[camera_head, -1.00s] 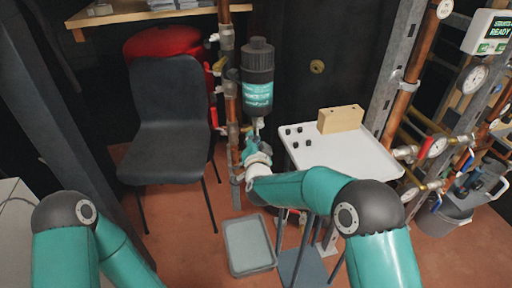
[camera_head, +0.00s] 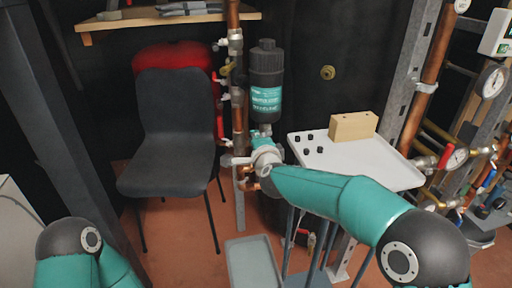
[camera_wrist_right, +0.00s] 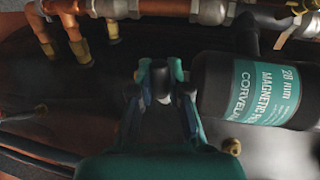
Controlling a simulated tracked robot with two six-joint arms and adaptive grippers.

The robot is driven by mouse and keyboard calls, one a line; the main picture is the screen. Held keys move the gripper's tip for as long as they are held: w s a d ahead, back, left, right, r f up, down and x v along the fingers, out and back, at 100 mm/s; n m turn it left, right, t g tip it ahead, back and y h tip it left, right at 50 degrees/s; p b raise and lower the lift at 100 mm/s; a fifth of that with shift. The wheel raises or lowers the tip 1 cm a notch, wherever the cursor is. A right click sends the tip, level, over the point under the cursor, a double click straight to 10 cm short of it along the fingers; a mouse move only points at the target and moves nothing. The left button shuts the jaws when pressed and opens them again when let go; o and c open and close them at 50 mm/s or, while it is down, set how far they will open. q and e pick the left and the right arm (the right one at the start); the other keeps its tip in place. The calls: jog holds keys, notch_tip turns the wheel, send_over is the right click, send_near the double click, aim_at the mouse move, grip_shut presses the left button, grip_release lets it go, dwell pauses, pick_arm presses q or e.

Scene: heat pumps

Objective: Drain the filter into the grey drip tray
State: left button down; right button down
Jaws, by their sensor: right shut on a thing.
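The filter (camera_head: 266,95) is an upright black cylinder with a teal label, beside a copper pipe; it also fills the right of the right wrist view (camera_wrist_right: 262,90). My right gripper (camera_head: 264,136) is just below the filter's lower end. In the right wrist view its fingers (camera_wrist_right: 162,84) are shut on a small pale part at the filter's bottom, mostly hidden by the fingers. The grey drip tray (camera_head: 254,265) lies on the floor below, its front edge cut off by the picture. My left arm is at the lower left, its gripper out of view.
A white side table (camera_head: 355,165) with a tan block (camera_head: 353,126) and several small black pieces stands right of the filter. A dark chair (camera_head: 175,130) stands left of the copper pipe (camera_head: 238,100). Gauges and pipework (camera_head: 452,160) are at the right.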

jog(key=shift+w+d+m, duration=0.1)
jog(key=shift+d+m, duration=0.1)
jog(key=shift+m, duration=0.2)
jog(key=c, duration=1.2)
grip_release()
jog(key=shift+o, duration=0.4)
jog(key=shift+a, duration=0.1)
